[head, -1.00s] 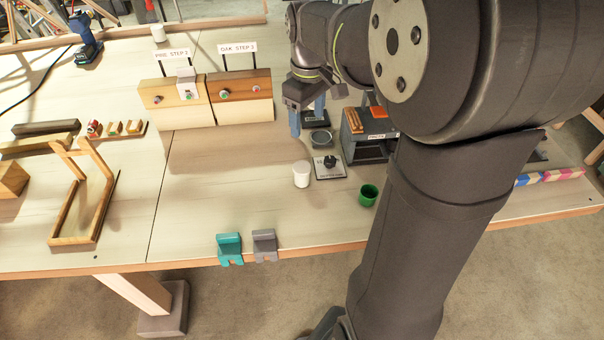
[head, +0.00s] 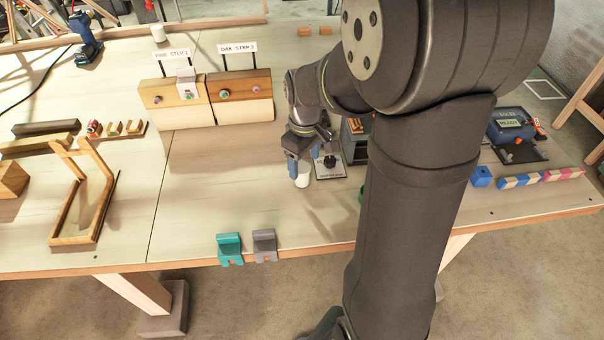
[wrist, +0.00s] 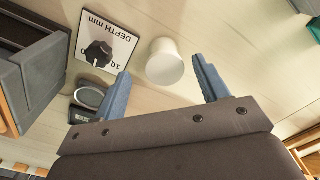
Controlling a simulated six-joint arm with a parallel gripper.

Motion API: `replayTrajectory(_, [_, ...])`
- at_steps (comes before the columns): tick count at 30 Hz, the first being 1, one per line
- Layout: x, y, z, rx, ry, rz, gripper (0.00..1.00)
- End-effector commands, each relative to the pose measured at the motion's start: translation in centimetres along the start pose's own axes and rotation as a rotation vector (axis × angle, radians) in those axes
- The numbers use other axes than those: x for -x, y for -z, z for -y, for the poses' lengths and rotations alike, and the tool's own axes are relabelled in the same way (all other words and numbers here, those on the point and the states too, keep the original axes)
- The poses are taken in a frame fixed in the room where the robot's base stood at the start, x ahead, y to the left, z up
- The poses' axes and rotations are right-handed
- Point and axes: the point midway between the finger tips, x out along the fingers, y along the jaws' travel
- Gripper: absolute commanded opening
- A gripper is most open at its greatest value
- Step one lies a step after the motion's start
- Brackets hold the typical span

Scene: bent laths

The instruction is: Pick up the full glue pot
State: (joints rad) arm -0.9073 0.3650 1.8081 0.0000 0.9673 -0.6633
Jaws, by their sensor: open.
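A plain white pot (head: 303,180) stands on the bench; I cannot tell from the views how full it is. In the wrist view the white pot (wrist: 165,62) lies between the tips of my two blue fingers, with gaps on both sides. My gripper (wrist: 160,78) is open and empty, over the pot's near area. In the head view my gripper (head: 296,168) partly hides the pot. A green pot (head: 361,195) shows only as a sliver beside my arm.
A plate with a black knob (head: 329,162), marked DEPTH mm, lies close by the white pot. Teal (head: 229,248) and grey (head: 264,244) blocks sit at the front edge.

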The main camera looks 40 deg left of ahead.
Motion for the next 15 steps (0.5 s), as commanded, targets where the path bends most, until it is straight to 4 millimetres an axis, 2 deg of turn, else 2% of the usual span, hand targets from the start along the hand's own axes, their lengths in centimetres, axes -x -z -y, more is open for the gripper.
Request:
replayTrajectory(9, [-4.4, 0.3, 0.6, 0.000, 0.003, 0.004, 0.68])
replayTrajectory(15, [-5.1, 0.4, 0.5, 0.000, 0.000, 0.001, 0.68])
